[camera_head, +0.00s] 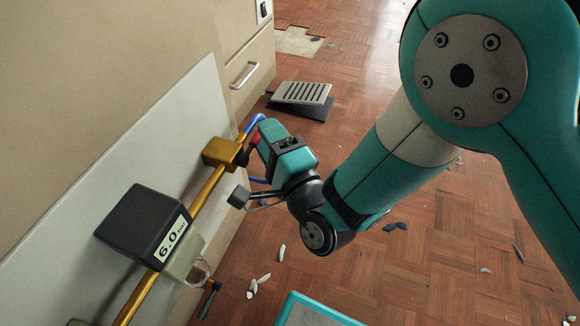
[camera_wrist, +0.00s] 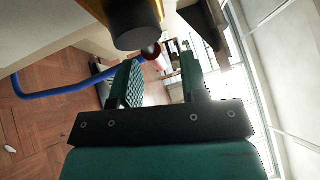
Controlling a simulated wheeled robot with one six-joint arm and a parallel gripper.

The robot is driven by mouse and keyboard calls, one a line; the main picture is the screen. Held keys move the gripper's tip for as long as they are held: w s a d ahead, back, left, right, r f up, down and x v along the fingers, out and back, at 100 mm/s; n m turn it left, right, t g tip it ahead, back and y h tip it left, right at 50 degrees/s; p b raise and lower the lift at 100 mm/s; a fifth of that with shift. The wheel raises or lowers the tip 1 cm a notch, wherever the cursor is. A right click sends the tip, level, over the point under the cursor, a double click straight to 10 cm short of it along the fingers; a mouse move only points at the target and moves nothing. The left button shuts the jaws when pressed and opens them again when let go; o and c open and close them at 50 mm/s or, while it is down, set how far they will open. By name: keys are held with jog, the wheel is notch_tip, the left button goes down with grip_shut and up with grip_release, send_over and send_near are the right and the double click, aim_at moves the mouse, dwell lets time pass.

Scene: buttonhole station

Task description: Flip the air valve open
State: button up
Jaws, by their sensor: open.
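The air valve is a brass block (camera_head: 222,153) on a brass pipe along the pale wall panel. Its red lever (camera_head: 255,139) shows beside the block, partly hidden by my gripper (camera_head: 263,146). In the wrist view a small red end (camera_wrist: 155,57) shows near the tips and between the two fingers of my gripper (camera_wrist: 160,66). The fingers are apart. I cannot tell whether either one touches the red part. A dark cylinder (camera_wrist: 136,22) is just beyond the fingertips. How far the lever is turned is not clear.
A blue hose (camera_head: 256,121) runs by the valve and also crosses the wrist view (camera_wrist: 60,88). A black gauge box reading 6.0 (camera_head: 140,218) is nearer on the pipe. A slotted pedal (camera_head: 303,93) stands on the parquet floor. Several pale scraps lie about.

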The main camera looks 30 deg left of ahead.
jog(key=p+v, duration=0.2)
jog(key=v, duration=0.7)
jog(key=shift+d+p, duration=0.15)
jog(key=shift+p, duration=0.2)
jog(key=shift+s+f, duration=0.1)
jog(key=shift+s, duration=0.05)
jog(key=w+d+r+n+g+h+p, duration=0.25)
jog(key=w+r+p, duration=0.25)
jog(key=r, duration=0.5)
jog(key=w+d+r+n+g+h+p, duration=0.1)
jog(key=w+d+r+n+h+p, duration=0.3)
jog(key=r, duration=0.5)
jog(key=s+d+r+n+g+h+p, duration=0.35)
jog(key=s+d+r+p, duration=0.25)
jog(key=d+r, duration=0.4)
jog(key=s+d+r+n+g+h+p, duration=0.2)
jog(key=s+d+r+n+g+p, duration=0.3)
jog(key=d+r, duration=0.55)
notch_tip(320, 180, up, 36)
jog(key=s+t+p, duration=0.1)
jog(key=p, duration=3.6)
jog(key=shift+s+r, duration=0.2)
jog(key=shift+d, duration=0.1)
